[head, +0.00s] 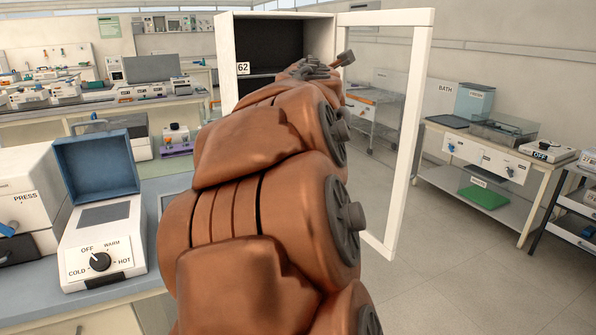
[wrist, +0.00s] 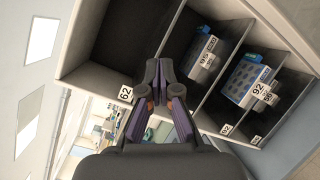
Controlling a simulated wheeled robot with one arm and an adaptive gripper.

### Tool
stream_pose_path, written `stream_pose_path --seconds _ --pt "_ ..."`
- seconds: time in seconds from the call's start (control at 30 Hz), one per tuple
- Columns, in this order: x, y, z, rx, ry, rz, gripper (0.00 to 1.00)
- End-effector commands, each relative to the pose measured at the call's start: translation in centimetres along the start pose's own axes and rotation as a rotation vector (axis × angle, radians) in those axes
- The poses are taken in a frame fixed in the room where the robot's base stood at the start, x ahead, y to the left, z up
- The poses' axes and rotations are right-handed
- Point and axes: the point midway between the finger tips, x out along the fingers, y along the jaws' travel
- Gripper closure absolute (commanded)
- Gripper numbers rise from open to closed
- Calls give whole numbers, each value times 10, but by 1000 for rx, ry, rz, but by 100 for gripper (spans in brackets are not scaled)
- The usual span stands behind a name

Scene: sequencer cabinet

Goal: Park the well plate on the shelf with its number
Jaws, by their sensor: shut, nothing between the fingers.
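The white cabinet (head: 226,60) stands open at the top centre of the head view, with a dark inside and a shelf tag 62 (head: 243,68). In the wrist view the picture is turned, and the tag 62 (wrist: 125,93) is on an edge beside an empty compartment. Two well plates with number labels, one plate (wrist: 204,55) and a bluish plate (wrist: 241,80), sit in other compartments. The bluish one reads 92; the other label is hard to read. My gripper (wrist: 158,66) is shut and empty in front of the cabinet opening.
The cabinet's white door (head: 422,100) is swung open to the right of my arm. A bench with a hot/cold device (head: 100,240) is at left. A side table (head: 480,150) stands at right. The floor between is clear.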

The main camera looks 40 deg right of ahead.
Motion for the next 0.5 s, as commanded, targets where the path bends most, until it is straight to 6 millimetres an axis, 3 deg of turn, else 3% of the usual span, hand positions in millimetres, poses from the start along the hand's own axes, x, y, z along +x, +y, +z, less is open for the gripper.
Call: stream_pose_path --seconds 0.13,0.27,0.37,0.5 --pt "22 -3 -14 -311 120 45 100" --pt "35 -30 -34 -567 269 45 100" --pt "39 -63 -49 -747 403 29 100" --pt "34 -123 -63 -935 607 -13 100"
